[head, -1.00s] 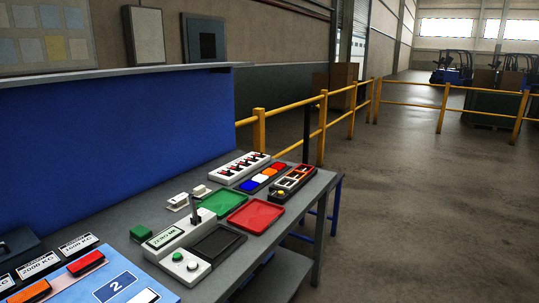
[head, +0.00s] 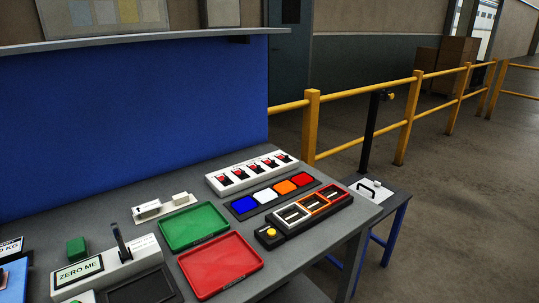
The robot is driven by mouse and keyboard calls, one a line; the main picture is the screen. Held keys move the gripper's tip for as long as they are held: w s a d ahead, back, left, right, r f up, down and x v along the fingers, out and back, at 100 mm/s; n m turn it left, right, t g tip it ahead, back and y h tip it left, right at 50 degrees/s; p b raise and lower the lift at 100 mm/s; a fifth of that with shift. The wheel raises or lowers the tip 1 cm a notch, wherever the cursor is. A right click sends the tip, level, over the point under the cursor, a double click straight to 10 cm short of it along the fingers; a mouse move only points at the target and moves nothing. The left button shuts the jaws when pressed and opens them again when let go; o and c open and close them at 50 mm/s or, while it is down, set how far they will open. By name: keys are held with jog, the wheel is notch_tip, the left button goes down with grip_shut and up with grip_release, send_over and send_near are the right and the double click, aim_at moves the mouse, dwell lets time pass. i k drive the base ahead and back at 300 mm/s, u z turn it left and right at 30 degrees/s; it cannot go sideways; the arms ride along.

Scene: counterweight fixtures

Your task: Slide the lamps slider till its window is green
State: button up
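I cannot read a lamps label on any fixture, and I see no green window. A white strip (head: 140,217) with two raised blocks lies behind the green tray. A white box with an upright dark lever (head: 120,240) reads "ZERO ME" at lower left. Which of these is the lamps slider I cannot tell. My gripper is not in view.
On the grey table (head: 215,220) lie a green tray (head: 193,226), a red tray (head: 220,264), a white box with several red switches (head: 252,172) and a panel of coloured squares (head: 272,196). A side table (head: 390,201) and yellow railing (head: 312,125) stand right.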

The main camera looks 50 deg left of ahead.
aim_at(258, 170)
jog(key=u, duration=0.4)
jog(key=i, duration=1.05)
jog(key=u, duration=1.65)
jog(key=i, duration=0.85)
jog(key=u, duration=0.8)
